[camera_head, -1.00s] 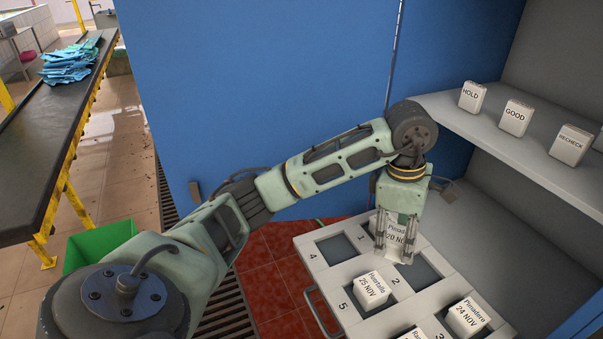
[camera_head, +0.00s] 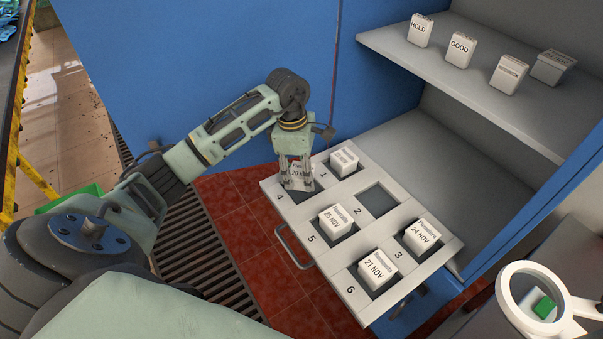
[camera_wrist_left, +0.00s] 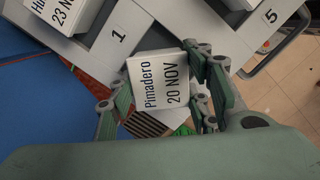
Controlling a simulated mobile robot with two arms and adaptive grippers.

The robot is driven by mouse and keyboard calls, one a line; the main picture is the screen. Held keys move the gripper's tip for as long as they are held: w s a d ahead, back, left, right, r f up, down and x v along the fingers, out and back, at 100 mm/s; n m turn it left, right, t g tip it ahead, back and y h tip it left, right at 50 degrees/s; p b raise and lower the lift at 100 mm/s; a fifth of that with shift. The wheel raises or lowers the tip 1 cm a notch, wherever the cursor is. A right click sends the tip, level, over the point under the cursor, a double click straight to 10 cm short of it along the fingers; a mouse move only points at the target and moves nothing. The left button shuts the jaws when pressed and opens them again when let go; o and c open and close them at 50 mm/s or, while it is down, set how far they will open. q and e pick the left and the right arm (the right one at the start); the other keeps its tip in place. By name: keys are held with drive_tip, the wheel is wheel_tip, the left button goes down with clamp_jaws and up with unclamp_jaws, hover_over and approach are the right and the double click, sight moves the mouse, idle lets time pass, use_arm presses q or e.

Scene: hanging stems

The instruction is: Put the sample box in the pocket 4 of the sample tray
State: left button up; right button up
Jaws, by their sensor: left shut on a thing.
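The sample box (camera_head: 300,171), white with a "Pimadero 20 NOV" label, is between the fingers of my left gripper (camera_head: 297,180), which is shut on it. In the left wrist view the box (camera_wrist_left: 160,84) sits tilted between the fingers (camera_wrist_left: 160,105). The sample tray (camera_head: 340,262) is a pale drawer with numbered pockets. The gripper and box are over pocket 4 (camera_head: 301,197), at the far left corner, mostly covering it. I cannot tell whether the box touches the tray. My right gripper is not in view.
Pockets 1, 3, 5 and 6 hold boxes, such as 25 NOV (camera_head: 337,221), 24 NOV (camera_head: 421,236) and 21 NOV (camera_head: 378,268). Pocket 2 (camera_head: 377,199) is empty. A shelf (camera_head: 400,50) above holds several labelled blocks. A white ring (camera_head: 507,293) stands at lower right.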

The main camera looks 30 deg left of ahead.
sight(300, 173)
use_arm(q)
drive_tip(key=shift+d+f, duration=0.1)
drive_tip(key=shift+f, duration=1.1)
drive_tip(key=shift+s+f+b, duration=0.1)
drive_tip(key=shift+f+b, duration=0.25)
drive_tip(key=shift+f, duration=0.1)
drive_tip(key=o, duration=0.9)
drive_tip(key=shift+s, duration=0.1)
drive_tip(key=shift+c, duration=0.2)
drive_tip(key=o, duration=0.3)
drive_tip(key=shift+w+f, duration=0.1)
drive_tip(key=shift+w, duration=0.1)
drive_tip(key=shift+o, duration=0.2)
drive_tip(key=shift+r, duration=0.2)
